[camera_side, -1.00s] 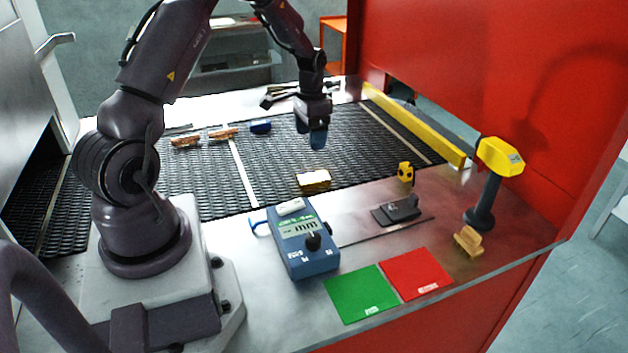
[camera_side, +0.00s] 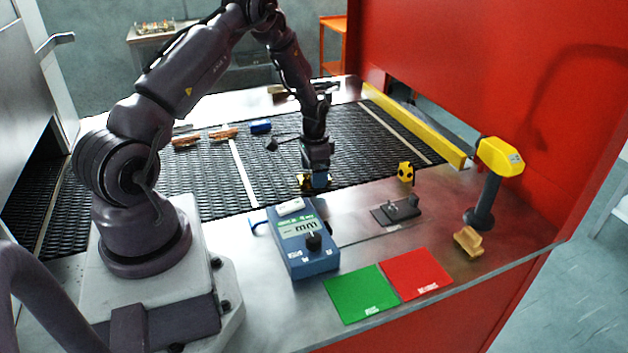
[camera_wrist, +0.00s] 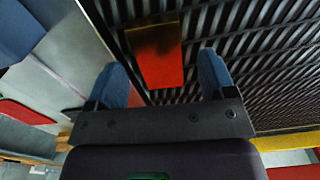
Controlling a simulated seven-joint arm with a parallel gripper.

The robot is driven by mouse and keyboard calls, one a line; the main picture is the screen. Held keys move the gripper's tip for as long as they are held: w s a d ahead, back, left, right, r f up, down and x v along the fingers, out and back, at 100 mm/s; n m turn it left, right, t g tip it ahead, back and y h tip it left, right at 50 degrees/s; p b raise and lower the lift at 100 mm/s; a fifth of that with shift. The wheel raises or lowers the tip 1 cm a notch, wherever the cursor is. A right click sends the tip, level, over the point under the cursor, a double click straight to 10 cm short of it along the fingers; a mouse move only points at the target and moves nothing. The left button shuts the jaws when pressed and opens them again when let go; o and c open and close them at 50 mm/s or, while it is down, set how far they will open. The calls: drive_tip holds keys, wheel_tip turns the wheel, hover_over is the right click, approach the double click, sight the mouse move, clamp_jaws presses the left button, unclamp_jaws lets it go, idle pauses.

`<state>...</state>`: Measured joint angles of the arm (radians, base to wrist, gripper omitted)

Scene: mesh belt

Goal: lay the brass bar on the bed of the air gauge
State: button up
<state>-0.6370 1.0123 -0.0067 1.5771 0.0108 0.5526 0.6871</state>
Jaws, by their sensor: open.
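The brass bar (camera_side: 303,182) lies on the black mesh belt near its front edge, partly hidden by my gripper in the side view. My gripper (camera_side: 316,180) is low over it with its fingers down. In the wrist view the bar (camera_wrist: 155,58), dark gold with a red reflection, shows between the two blue fingers of my open gripper (camera_wrist: 163,72), with a gap on the right. A blue instrument (camera_side: 308,262) with a pale pad on top, a display and a black knob stands on the front counter. A dark low fixture (camera_side: 396,211) sits to its right. I cannot tell which is the air gauge.
Green (camera_side: 362,294) and red (camera_side: 415,273) squares lie at the counter front. A yellow-headed tool (camera_side: 487,190) stands at right, beside a small brass-coloured piece (camera_side: 468,241). A yellow rail (camera_side: 413,123) edges the belt. A blue block (camera_side: 261,127) and copper-coloured pieces (camera_side: 223,134) lie farther back.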

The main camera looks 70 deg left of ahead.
drive_tip(key=shift+f, duration=0.7)
drive_tip(key=shift+r, duration=0.1)
drive_tip(key=c, duration=1.3)
